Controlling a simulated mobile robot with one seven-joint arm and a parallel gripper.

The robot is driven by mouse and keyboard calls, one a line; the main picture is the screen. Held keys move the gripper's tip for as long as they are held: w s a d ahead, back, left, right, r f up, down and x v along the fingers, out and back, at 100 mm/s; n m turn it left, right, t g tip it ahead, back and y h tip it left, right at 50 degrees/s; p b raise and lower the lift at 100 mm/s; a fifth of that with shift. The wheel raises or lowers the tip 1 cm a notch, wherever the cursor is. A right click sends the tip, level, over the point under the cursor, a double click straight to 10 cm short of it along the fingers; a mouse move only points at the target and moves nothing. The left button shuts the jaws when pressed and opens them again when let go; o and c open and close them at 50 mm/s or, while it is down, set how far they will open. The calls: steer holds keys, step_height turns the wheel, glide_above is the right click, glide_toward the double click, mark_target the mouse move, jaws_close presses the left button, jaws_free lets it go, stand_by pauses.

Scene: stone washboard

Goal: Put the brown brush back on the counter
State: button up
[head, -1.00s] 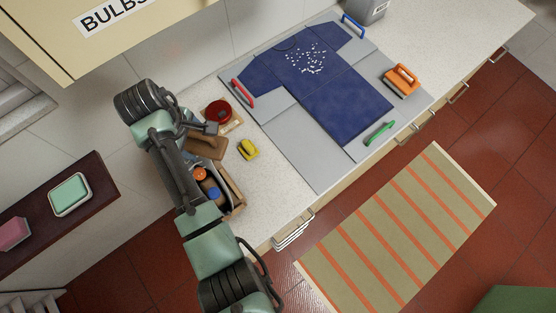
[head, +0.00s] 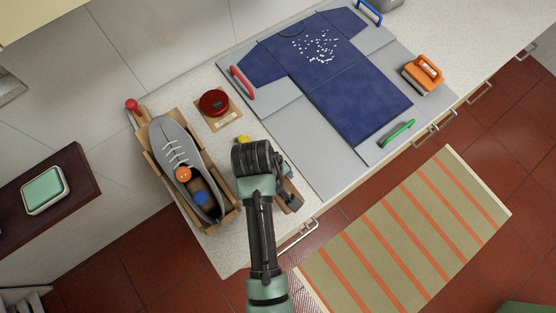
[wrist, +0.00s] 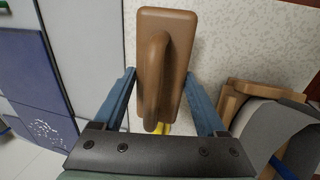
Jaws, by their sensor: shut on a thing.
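The brown brush (wrist: 178,62) has a flat rectangular block and a raised handle. My gripper (wrist: 160,78) is shut on it, with a blue finger on either side, in the wrist view. In the head view, only a small brown part of the brush (head: 294,203) shows past my wrist, near the counter's front edge. My gripper (head: 284,182) is mostly hidden there by my own arm. The pale speckled counter (head: 245,253) lies below. I cannot tell whether the brush touches it.
A wooden crate (head: 232,216) holding a grey shoe (head: 172,142) stands to the left. A red round tin (head: 213,102) sits behind. A yellow object (head: 243,140) is mostly hidden by my arm. The folding board (head: 262,113) with a blue shirt (head: 355,98) lies to the right.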

steer(key=shift+f, duration=2.25)
steer(key=shift+f, duration=0.15)
steer(key=o, duration=1.2)
steer(key=shift+o, duration=0.2)
steer(key=r, duration=0.4)
steer(key=s+a+r, duration=0.1)
steer(key=r, duration=0.3)
steer(key=a+r, duration=0.1)
steer(key=r, duration=0.3)
steer(key=shift+s, duration=0.15)
